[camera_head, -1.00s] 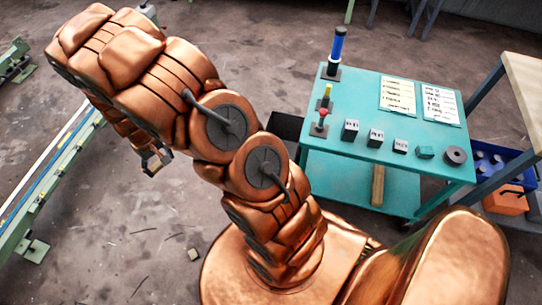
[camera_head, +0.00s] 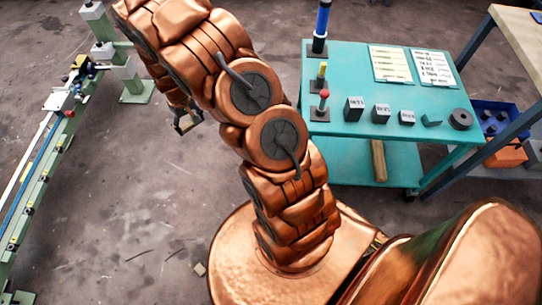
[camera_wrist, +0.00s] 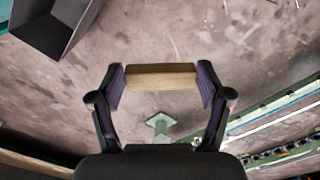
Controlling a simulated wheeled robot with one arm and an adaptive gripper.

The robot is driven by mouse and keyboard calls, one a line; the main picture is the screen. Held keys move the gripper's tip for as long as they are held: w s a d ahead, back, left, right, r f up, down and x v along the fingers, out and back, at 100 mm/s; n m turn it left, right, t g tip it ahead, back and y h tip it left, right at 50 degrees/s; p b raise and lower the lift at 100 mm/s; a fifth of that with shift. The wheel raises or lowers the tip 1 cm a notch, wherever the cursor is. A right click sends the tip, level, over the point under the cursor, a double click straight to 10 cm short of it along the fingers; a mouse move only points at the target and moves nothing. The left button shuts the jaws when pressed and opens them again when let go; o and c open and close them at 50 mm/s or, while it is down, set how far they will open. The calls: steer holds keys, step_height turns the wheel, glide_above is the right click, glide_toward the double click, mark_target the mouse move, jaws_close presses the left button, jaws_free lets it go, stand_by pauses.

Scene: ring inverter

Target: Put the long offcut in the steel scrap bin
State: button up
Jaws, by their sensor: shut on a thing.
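My gripper (camera_wrist: 160,82) is shut on a tan, wood-coloured bar (camera_wrist: 162,77), which lies crosswise between the two finger pads. It may be the long offcut; its full length is hard to judge. In the head view my gripper (camera_head: 187,120) hangs over the floor left of my arm, with a small tan bit showing. A dark grey open bin (camera_wrist: 45,32) stands on the floor at the top left of the wrist view, apart from the gripper. I cannot read any label on it, so whether it is the steel scrap bin is unclear.
A teal cart (camera_head: 350,60) with blocks and sheets stands right of my arm; a wooden piece (camera_head: 377,160) is on its lower shelf. A green rail stand (camera_head: 45,170) runs along the left. A blue crate (camera_head: 492,112) is at far right. Floor between is mostly clear.

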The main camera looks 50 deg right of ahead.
steer(key=s+d+f+m+b, duration=0.2)
steer(key=d+f+m+b, duration=0.2)
steer(key=d+f+b, duration=2.55)
steer(key=shift+m, duration=0.4)
steer(key=shift+s+d+f+b, duration=0.6)
steer(key=shift+s+d+f, duration=0.1)
steer(key=shift+f, duration=3.95)
steer(key=shift+s+d+f+b, duration=0.65)
steer(key=shift+s+d+f, duration=0.1)
steer(key=shift+f, duration=3.85)
steer(key=shift+s+d+f+b, duration=0.6)
steer(key=shift+s+d+f, duration=0.1)
steer(key=shift+f, duration=3.95)
steer(key=shift+f, duration=0.15)
steer(key=o, duration=0.8)
steer(key=shift+o, duration=0.2)
step_height(320, 180, up, 12)
steer(key=p, duration=0.4)
steer(key=shift+r+p, duration=0.2)
steer(key=shift+p, duration=0.1)
